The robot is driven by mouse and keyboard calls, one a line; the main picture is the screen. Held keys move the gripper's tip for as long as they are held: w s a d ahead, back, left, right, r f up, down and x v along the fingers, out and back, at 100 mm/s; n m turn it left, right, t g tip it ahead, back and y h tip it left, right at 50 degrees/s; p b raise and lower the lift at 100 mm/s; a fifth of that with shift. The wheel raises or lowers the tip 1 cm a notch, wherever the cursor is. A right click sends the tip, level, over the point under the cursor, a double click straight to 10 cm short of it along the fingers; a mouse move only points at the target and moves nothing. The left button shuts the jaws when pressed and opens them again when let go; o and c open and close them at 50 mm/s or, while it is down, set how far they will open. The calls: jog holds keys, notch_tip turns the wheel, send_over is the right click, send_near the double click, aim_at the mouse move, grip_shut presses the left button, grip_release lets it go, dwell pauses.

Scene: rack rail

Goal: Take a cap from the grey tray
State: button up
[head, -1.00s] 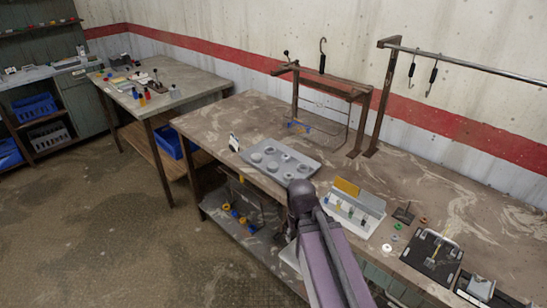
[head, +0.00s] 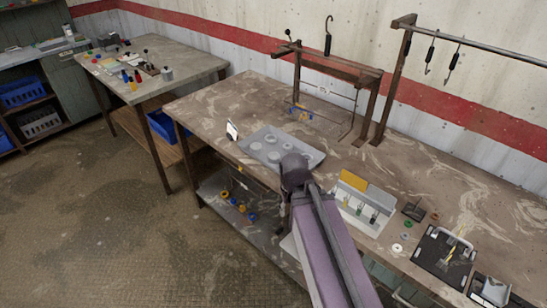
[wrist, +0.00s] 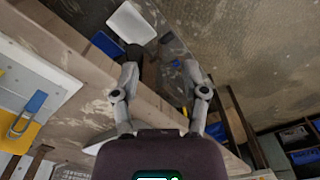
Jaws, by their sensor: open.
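The grey tray (head: 309,156) lies on the long brown workbench and holds several round pale caps (head: 272,156). In the head view, my arm's end covers the tray's near right corner, and my gripper's fingers are hidden there. In the wrist view, my gripper (wrist: 161,80) is open, with its two fingers spread and nothing between them. I cannot make out the grey tray or its caps in the wrist view. Whether the fingers are above the tray or beside it cannot be told.
A white holder with a yellow panel (head: 353,180) stands right of my arm. A small white card stand (head: 232,129) is left of the tray. A brown metal frame (head: 340,66) rises behind it. A black board (head: 445,257) lies farther right. The bench's left end is clear.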

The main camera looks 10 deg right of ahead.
jog(key=o, duration=0.6)
jog(key=shift+w, duration=0.1)
jog(key=w+a+r+m+t+h+b, duration=0.2)
jog(key=w+a+m+t+h, duration=0.2)
jog(key=w, duration=0.6)
jog(key=w+a+r+m+t+h+b, duration=0.2)
jog(key=w+a+m+t+h+b, duration=0.1)
jog(key=w, duration=0.7)
jog(key=shift+a+r+m+t+h, duration=0.2)
jog(key=shift+a+m+t+h, duration=0.55)
jog(key=shift+t, duration=0.25)
jog(key=shift+d, duration=0.15)
jog(key=b, duration=0.4)
send_near(274, 155)
jog(key=shift+x, duration=2.05)
